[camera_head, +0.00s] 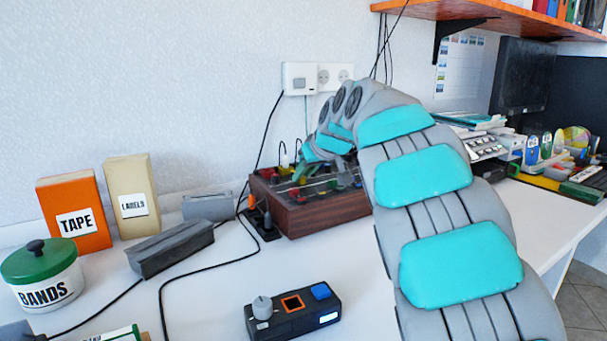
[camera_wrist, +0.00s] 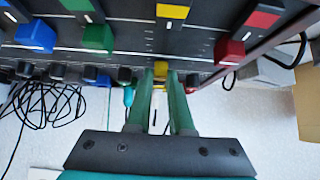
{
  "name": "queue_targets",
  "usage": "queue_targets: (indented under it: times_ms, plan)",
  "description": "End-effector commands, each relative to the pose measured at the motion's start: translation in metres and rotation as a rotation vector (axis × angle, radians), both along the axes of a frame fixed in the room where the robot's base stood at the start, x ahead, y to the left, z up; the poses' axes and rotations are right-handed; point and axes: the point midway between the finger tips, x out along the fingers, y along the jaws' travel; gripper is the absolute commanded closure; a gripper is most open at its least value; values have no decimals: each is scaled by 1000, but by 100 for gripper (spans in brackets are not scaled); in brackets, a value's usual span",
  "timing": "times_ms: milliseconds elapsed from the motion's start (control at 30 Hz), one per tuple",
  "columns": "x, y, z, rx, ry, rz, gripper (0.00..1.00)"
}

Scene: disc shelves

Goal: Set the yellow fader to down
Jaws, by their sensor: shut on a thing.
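The mixer console (camera_head: 325,215) with wooden sides stands on the desk against the wall. In the wrist view its panel (camera_wrist: 130,45) shows blue (camera_wrist: 35,36), green (camera_wrist: 98,39) and red (camera_wrist: 230,53) fader caps, with matching colour labels at the top. The yellow fader cap (camera_wrist: 160,68) sits lower in that picture than the other caps, near a row of dark knobs, far from its yellow label (camera_wrist: 172,11). My gripper (camera_wrist: 161,78) is shut on the yellow cap, one green finger on each side. In the head view my arm hides most of the gripper and the yellow fader.
A control box (camera_head: 292,312) with a grey knob lies in front. A grey block (camera_head: 170,247), a BANDS jar (camera_head: 42,275), a TAPE box (camera_head: 75,212) and a LABELS box (camera_head: 131,195) stand left. Black cables cross the desk. An orange shelf (camera_head: 490,12) hangs above right.

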Motion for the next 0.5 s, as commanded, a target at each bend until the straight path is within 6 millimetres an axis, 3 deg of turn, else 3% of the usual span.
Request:
queue_targets:
  times_ms: [167, 500]
  plan:
    - [-4, -3, -2, 0, -1, -1, 100]
    - [-42, -28, -2, 2, -5, 0, 100]
